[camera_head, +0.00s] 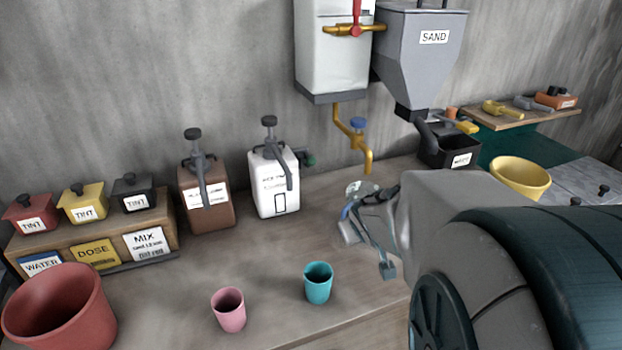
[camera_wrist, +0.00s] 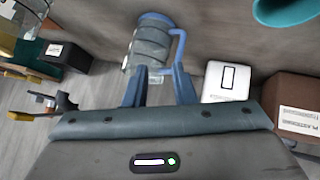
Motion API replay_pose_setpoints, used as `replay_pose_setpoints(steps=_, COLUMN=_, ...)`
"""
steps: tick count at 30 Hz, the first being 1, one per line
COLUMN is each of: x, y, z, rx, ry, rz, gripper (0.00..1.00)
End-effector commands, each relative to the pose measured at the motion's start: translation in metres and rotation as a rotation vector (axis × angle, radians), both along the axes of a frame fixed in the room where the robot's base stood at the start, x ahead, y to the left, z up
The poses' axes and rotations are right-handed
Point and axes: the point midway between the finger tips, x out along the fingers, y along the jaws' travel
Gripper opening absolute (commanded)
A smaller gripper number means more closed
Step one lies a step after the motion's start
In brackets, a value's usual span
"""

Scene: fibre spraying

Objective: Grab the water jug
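The water jug (camera_wrist: 150,48) is clear with a blue rim and a blue handle, and it shows in the wrist view just beyond my fingertips. Its handle is on the right side there. My gripper (camera_wrist: 160,72) is open, with its two blue-grey fingers apart and nothing clearly held between them. In the head view my gripper (camera_head: 368,250) is low over the bench at right of centre. Only a pale, round part of the jug (camera_head: 361,187) shows there, behind my gripper; the rest is hidden.
A teal cup (camera_head: 318,283) and a pink cup (camera_head: 229,310) stand at the bench front. White (camera_head: 275,188) and brown (camera_head: 207,200) pump containers stand left of my gripper. A yellow tap pipe (camera_head: 367,155) hangs behind it. A yellow bowl (camera_head: 520,177) is at right.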

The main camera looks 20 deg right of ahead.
Motion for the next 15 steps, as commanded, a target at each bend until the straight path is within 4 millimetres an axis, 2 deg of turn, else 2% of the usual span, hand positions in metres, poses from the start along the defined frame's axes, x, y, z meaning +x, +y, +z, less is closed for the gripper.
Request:
replay_pose_setpoints(steps=1, x=0.008, y=-0.016, z=-0.015, rx=-0.010, ry=-0.030, rz=0.014, gripper=0.23)
replay_pose_setpoints(steps=6, x=0.030, y=-0.044, z=-0.045, rx=0.007, ry=-0.159, rz=0.135, gripper=0.23)
replay_pose_setpoints(steps=10, x=0.034, y=-0.051, z=-0.068, rx=0.085, ry=-0.255, rz=0.236, gripper=0.23)
replay_pose_setpoints(steps=15, x=0.027, y=-0.047, z=-0.087, rx=0.219, ry=-0.365, rz=0.344, gripper=0.23)
